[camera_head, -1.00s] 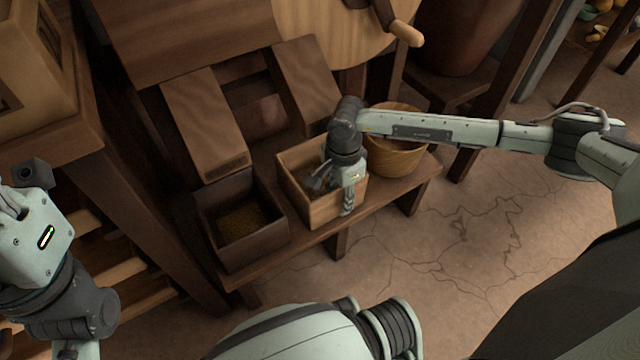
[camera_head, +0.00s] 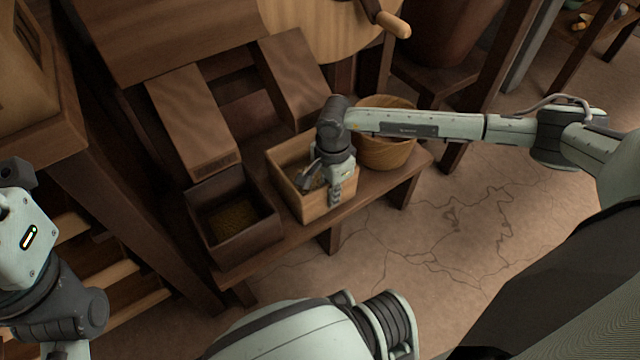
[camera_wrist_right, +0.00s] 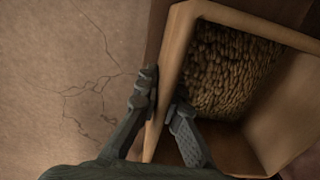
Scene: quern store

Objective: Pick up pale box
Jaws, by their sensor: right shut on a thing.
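The pale box (camera_head: 288,196) is an open wooden box on the low bench, between a dark box and a round tub. Grain (camera_wrist_right: 225,75) lies in it, seen in the right wrist view. My right gripper (camera_head: 324,186) is shut on the box's near right wall, one finger inside and one outside. The right wrist view shows that wall (camera_wrist_right: 172,60) between the fingers (camera_wrist_right: 163,93). The box looks upright; I see no clear gap under it. My left gripper's housing (camera_head: 28,238) is at the left edge; its fingers do not show clearly.
The dark box (camera_head: 255,232) with grain stands just left of the pale box on the bench (camera_head: 290,243). The round wooden tub (camera_head: 385,150) stands close on its right. Sloping wooden chutes (camera_head: 193,120) rise behind. Cracked floor (camera_head: 460,220) is open at the right.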

